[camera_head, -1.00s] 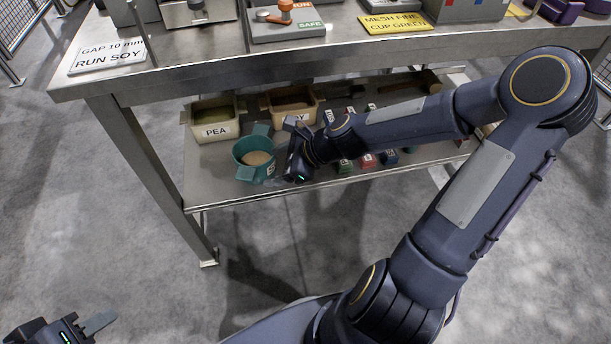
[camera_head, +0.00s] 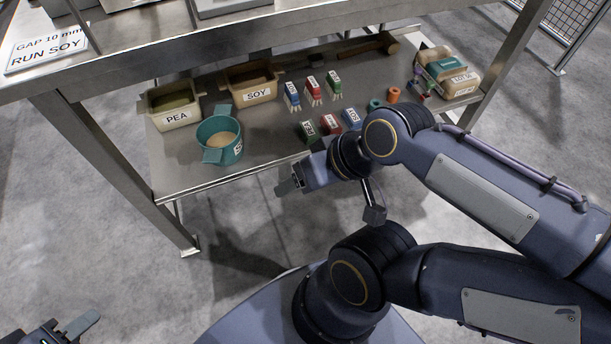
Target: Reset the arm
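My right arm comes in from the right, and its gripper (camera_head: 286,182) is in front of the lower shelf's front edge. It is apart from the teal cup and holds nothing that I can see; its finger gap is not clear. The teal cup (camera_head: 210,156) stands upright on the shelf with pale material inside. My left gripper (camera_head: 72,326) is at the bottom left corner, partly cut off by the picture edge. One grey finger shows, and its opening cannot be made out.
The lower shelf (camera_head: 262,148) holds a PEA bin (camera_head: 176,118), a SOY bin (camera_head: 258,97), several small coloured labelled items, and a bag (camera_head: 455,74) at the right. The steel table top (camera_head: 140,45) overhangs the shelf. The floor (camera_head: 110,230) in front is clear.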

